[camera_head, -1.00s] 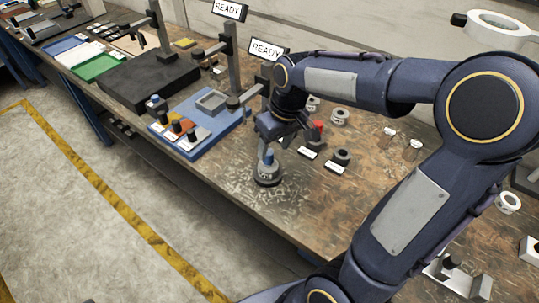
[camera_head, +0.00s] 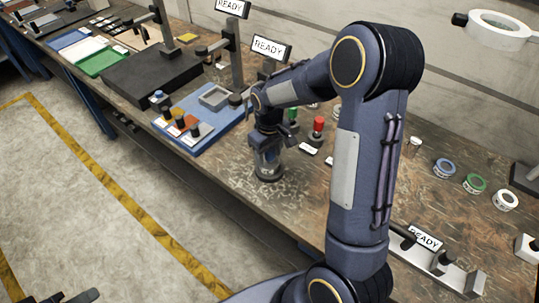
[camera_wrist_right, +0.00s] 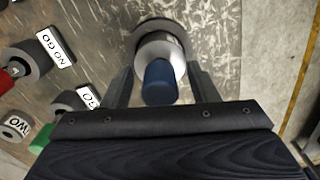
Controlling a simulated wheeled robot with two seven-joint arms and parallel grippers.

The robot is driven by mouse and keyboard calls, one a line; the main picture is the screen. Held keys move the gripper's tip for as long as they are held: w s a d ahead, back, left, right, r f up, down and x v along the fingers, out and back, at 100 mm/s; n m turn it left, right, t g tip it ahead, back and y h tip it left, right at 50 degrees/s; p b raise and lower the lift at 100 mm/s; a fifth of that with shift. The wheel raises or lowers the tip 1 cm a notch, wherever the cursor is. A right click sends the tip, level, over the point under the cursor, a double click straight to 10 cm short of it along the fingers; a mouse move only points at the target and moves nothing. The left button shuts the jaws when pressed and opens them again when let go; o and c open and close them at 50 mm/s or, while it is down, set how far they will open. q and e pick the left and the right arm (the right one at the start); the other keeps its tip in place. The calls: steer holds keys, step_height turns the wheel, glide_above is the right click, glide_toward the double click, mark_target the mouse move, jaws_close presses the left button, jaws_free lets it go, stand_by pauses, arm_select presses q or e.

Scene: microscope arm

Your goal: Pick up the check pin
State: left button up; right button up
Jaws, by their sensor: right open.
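The check pin appears to be the pin with the blue top (camera_wrist_right: 160,84), standing in a round grey holder (camera_wrist_right: 158,42) in the right wrist view. In the head view the holder's base (camera_head: 268,174) is near the bench's front edge, and the pin is largely hidden by my gripper. My right gripper (camera_head: 267,152) points down over it. In the wrist view its open fingers (camera_wrist_right: 160,74) stand on either side of the blue top, with a gap visible on both sides. A dark part at the bottom left of the head view may be my left gripper; its jaws cannot be made out.
A red-topped gauge (camera_head: 317,127) and a green-topped gauge (camera_head: 292,116) stand behind, with labels beside them. A blue tray (camera_head: 205,130) with several pegs is to the left. Tape rolls (camera_head: 475,183) lie to the right. The bench front is clear.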

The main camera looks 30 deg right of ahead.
steer(key=c, duration=1.1)
jaws_close()
steer(key=shift+r, duration=0.15)
